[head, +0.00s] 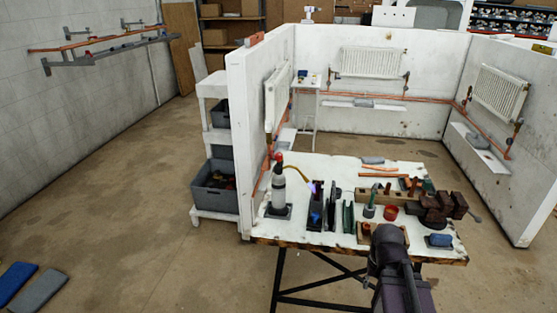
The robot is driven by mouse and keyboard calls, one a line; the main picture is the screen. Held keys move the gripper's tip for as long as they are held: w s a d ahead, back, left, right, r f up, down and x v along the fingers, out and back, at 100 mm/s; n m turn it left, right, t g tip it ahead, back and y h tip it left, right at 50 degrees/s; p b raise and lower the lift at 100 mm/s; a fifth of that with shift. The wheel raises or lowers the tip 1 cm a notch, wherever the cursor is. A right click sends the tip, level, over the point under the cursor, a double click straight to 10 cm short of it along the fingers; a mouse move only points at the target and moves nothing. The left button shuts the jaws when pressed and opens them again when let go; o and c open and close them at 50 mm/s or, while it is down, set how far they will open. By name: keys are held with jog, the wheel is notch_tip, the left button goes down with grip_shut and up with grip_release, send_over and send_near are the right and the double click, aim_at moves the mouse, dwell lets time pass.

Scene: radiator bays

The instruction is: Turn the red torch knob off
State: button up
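A torch (279,190) with a pale grey bottle stands upright on a dark base at the left end of the white workbench (400,166). Its red knob (278,159) is on top. A thin copper-coloured tube curves right and down from the head, and a small bluish-violet flame (311,186) shows at its tip. The knob is unobstructed and nothing touches it. My dark arm rises at the bottom right, in front of the bench's near edge, well right of the torch. I cannot make out gripper fingers in this view.
Dark upright racks (332,208), a red pot (391,212), a brown vise (440,205) and a blue block (440,240) crowd the bench right of the torch. White partition walls with radiators (371,62) stand behind. Grey bins (214,187) stand left. Floor at left is mostly clear.

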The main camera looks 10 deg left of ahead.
dwell(0.4)
jog(key=o, duration=0.5)
jog(key=shift+w, duration=0.1)
jog(key=shift+o, duration=0.3)
jog(key=shift+w, duration=0.25)
jog(key=w+a+r+n+t+h+b, duration=0.1)
jog(key=w+a+r+n+t+h, duration=0.15)
jog(key=w+n, duration=0.35)
jog(key=w+a+r+n+t+h, duration=0.1)
jog(key=w+r+n+t, duration=0.1)
jog(key=w+n+t, duration=0.35)
jog(key=w+a+r+n+t+h+b, duration=0.15)
jog(key=w+n, duration=0.25)
jog(key=w, duration=0.4)
jog(key=w+a+r+n+t+y, duration=0.2)
jog(key=a+r+n+y, duration=0.1)
jog(key=a+n, duration=0.5)
jog(key=w+a+r+n+t+y, duration=0.2)
jog(key=a+r+n+t+y, duration=0.1)
jog(key=a+n, duration=0.4)
jog(key=w+a+r+n+t+y+b, duration=0.1)
jog(key=w+a+r+n+t+y, duration=0.1)
jog(key=a+n, duration=0.6)
jog(key=shift+w+a+r+n+t+y, duration=0.4)
jog(key=shift+a+y, duration=0.4)
jog(key=shift+a, duration=0.45)
